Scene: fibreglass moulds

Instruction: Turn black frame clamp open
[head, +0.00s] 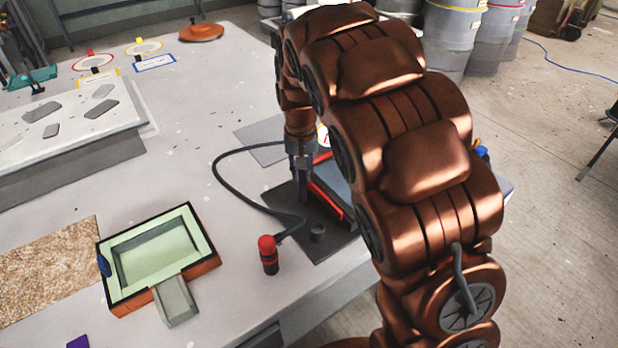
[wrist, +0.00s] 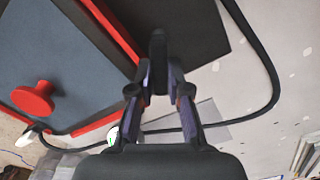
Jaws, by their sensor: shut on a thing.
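The black frame clamp (wrist: 158,48) shows in the wrist view as a dark upright bar beside the red frame edge. My gripper (wrist: 159,76) has its two fingers closed around it. The red frame (wrist: 125,32) surrounds a blue-grey panel (wrist: 60,30) with a red knob (wrist: 34,98). In the head view my gripper (head: 303,190) points down at the left side of the red frame (head: 327,200). My arm hides much of the frame there, and the clamp cannot be made out clearly. The clamp's exact turn angle is hard to tell.
The frame lies on a dark board (head: 325,243) on the pale table (head: 180,180). A black hose (head: 217,170) curves around to a red-topped cylinder (head: 268,255). A green-lined mould box (head: 155,250) stands at left front. Drums (head: 450,40) stand beyond the table.

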